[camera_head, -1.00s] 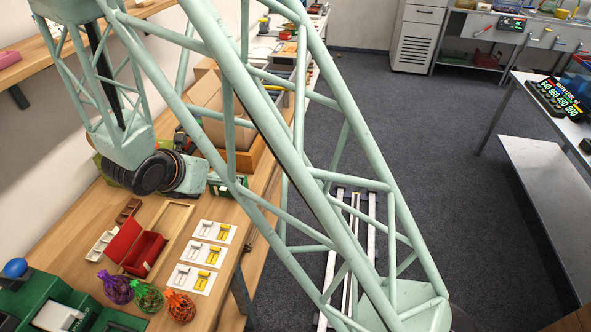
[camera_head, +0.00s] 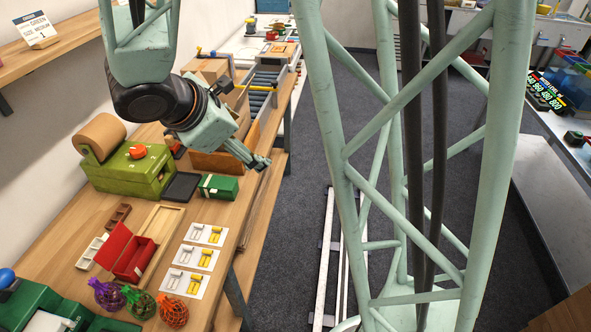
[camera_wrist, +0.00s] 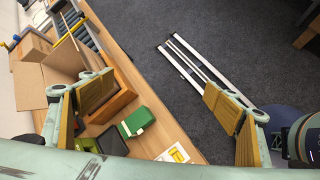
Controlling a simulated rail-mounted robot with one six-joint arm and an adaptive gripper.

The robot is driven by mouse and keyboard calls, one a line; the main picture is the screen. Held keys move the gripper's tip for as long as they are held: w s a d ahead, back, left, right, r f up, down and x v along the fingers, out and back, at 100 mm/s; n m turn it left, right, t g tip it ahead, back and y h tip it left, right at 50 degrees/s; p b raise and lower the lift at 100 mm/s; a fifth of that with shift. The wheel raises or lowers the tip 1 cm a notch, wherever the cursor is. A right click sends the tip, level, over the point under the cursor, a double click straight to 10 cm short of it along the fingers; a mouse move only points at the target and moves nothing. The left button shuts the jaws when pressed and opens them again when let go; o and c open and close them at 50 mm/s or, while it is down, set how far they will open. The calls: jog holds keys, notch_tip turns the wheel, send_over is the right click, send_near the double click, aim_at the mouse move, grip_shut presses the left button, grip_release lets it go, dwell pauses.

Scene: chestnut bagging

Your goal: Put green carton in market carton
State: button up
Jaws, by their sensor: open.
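The green carton (camera_head: 218,188) is a small dark-green box with a pale label, lying on the wooden table near its right edge. It also shows in the wrist view (camera_wrist: 136,122), between the fingers and nearer the left one. My gripper (camera_head: 262,164) is open and empty, above the table's right edge, just beyond and right of the green carton. Both spread fingers show in the wrist view (camera_wrist: 160,98). An open brown cardboard carton (camera_wrist: 62,70) with raised flaps stands farther back; I cannot tell for sure whether it is the market carton. My arm partly hides it in the head view.
A green tape dispenser (camera_head: 125,172) stands left of the green carton. An orange-brown wooden tray (camera_wrist: 121,99) lies beside the cardboard carton. A red box (camera_head: 133,255), label cards and several net bags lie toward the front. A roller conveyor (camera_head: 263,82) is behind.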

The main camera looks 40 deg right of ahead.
jog(key=s+r+m+y, duration=0.1)
jog(key=s+r+m, duration=0.3)
jog(key=s, duration=0.3)
jog(key=s+r+m+g+y, duration=0.15)
jog(key=s+r+m, duration=0.25)
jog(key=s, duration=0.4)
jog(key=s+r+m+y, duration=0.2)
jog(key=s+r+m, duration=0.25)
jog(key=s, duration=0.25)
jog(key=s+a+r+m+t+y, duration=0.1)
jog(key=s+a+r+m+y, duration=0.1)
jog(key=s+a+m, duration=0.2)
jog(key=shift+s+a+r+y, duration=0.15)
jog(key=shift+s+a+y, duration=0.2)
jog(key=shift+s+a, duration=1.2)
jog(key=shift+s+d+m+t, duration=0.25)
jog(key=shift+s+d, duration=0.05)
jog(key=shift+d, duration=0.05)
jog(key=c, duration=1.1)
jog(key=shift+w+d, duration=0.1)
